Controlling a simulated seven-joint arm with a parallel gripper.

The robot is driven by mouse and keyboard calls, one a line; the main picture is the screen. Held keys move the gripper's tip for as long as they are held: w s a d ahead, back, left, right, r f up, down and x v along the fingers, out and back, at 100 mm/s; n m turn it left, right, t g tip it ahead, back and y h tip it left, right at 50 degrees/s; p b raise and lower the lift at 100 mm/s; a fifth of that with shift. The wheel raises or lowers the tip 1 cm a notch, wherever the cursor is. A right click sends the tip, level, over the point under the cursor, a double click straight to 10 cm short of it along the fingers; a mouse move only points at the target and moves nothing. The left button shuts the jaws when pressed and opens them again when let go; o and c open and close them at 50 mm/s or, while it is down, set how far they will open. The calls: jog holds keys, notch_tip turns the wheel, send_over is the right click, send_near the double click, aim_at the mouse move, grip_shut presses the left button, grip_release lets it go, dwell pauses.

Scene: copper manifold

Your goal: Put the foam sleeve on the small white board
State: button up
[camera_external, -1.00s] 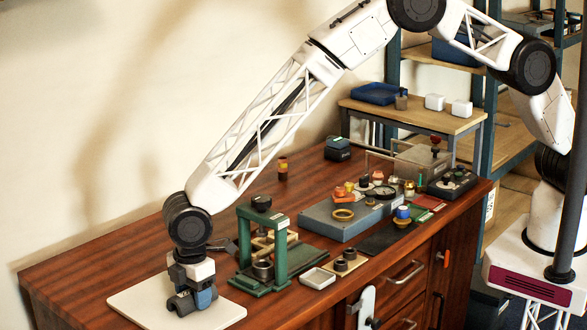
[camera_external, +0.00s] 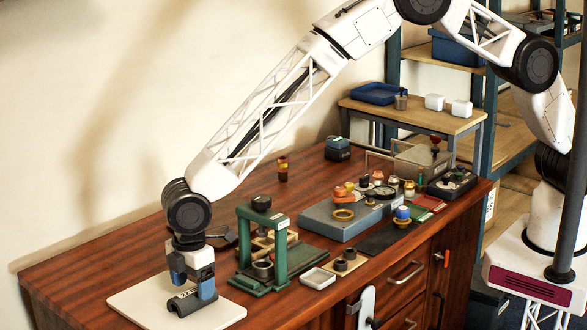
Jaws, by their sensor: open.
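The white board (camera_external: 135,302) lies flat on the wooden bench at the front left. A dark grey piece, which looks like the foam sleeve (camera_external: 184,305), lies on the board near its middle. My gripper (camera_external: 193,293) points down directly over the sleeve with its blue-and-dark fingers apart. The fingertips are at or just above the top of the sleeve; I cannot tell whether they still touch it. My gripper hides part of the sleeve's back side.
A green press frame (camera_external: 262,245) stands just right of the board. A small white tray (camera_external: 317,278) and a grey box with several fittings (camera_external: 350,212) are farther right. The bench surface left of the board is clear.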

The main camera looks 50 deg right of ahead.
aim_at(193, 290)
notch_tip(193, 290, up, 9)
dwell(0.5)
jog(key=shift+r, duration=0.1)
dwell(0.3)
dwell(0.5)
